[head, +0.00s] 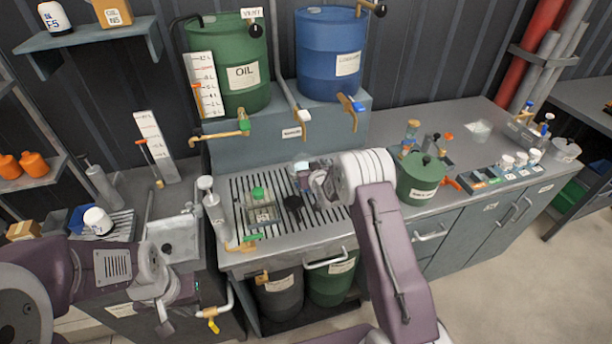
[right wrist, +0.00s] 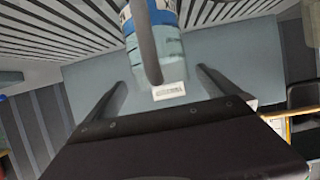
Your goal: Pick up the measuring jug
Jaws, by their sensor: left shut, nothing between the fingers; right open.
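My right gripper (right wrist: 160,88) is open, one finger on either side of the jug, with gaps to both. In the head view my right gripper (head: 320,185) is over the slatted drain grate, and the jug is mostly hidden by it. My left gripper (head: 165,322) is shut and empty at the lower left, in front of the sink unit, far from the jug.
A green lidded pot (head: 420,180) stands right of my right arm. Brass taps of the green oil drum (head: 230,62) and blue drum (head: 331,52) hang above the grate.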

